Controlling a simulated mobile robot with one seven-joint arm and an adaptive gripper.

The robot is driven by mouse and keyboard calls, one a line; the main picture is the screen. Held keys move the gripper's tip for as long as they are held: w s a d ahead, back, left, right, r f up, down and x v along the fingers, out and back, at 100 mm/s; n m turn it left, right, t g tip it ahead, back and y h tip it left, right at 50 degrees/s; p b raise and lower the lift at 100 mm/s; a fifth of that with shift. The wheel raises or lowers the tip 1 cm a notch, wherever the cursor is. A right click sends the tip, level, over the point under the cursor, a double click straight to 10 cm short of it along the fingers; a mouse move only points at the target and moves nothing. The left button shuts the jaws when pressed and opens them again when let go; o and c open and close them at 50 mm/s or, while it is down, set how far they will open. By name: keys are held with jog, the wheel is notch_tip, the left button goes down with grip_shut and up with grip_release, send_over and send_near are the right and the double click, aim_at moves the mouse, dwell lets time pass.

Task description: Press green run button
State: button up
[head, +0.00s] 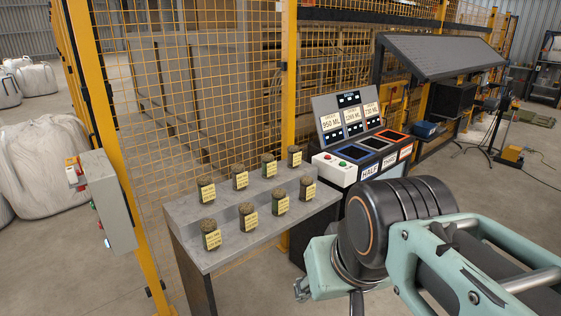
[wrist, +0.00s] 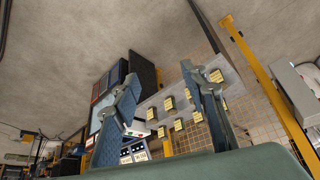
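The console (head: 345,140) stands at the end of the grey bench in the head view. On its white front block (head: 334,172) are a small red button and a small green button (head: 343,163). In the head view my arm is right of and in front of the console, and the fingers cannot be made out.
The stepped grey bench (head: 225,258) carries several labelled turf rolls (head: 240,178). A grey control box (head: 108,200) hangs on a yellow post at left. Yellow mesh fencing (head: 200,90) runs behind. A dark sloped panel (head: 440,55) stands at back right. Floor is clear at front left.

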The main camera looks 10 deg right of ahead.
grip_shut()
dwell(1.4)
